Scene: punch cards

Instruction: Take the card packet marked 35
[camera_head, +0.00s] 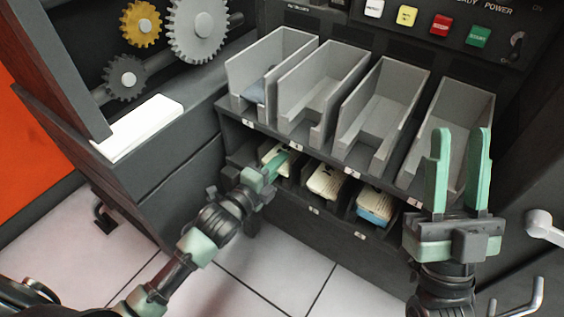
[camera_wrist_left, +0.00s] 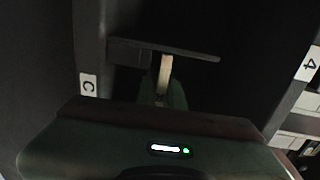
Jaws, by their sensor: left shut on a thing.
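My left gripper (camera_head: 282,158) reaches into the leftmost lower slot and is shut on a cream card packet (camera_head: 268,153). In the left wrist view a narrow tan edge (camera_wrist_left: 165,72) shows at the gripper, in a dark slot. The number on this packet is not readable. Two more card packets lie in the lower slots to the right: a cream one (camera_head: 326,184) and a cream and blue one (camera_head: 374,206). Their marks are too small to read. My right gripper (camera_head: 461,135) is open and empty, raised in front of the right upper bins.
Several grey open bins (camera_head: 462,105) stand on the shelf above the slots. Slot dividers carry small labels, one reading C (camera_wrist_left: 88,85) and one reading 4 (camera_wrist_left: 309,63). A white block (camera_head: 140,125) lies on the left ledge. The tiled floor (camera_head: 285,270) is clear.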

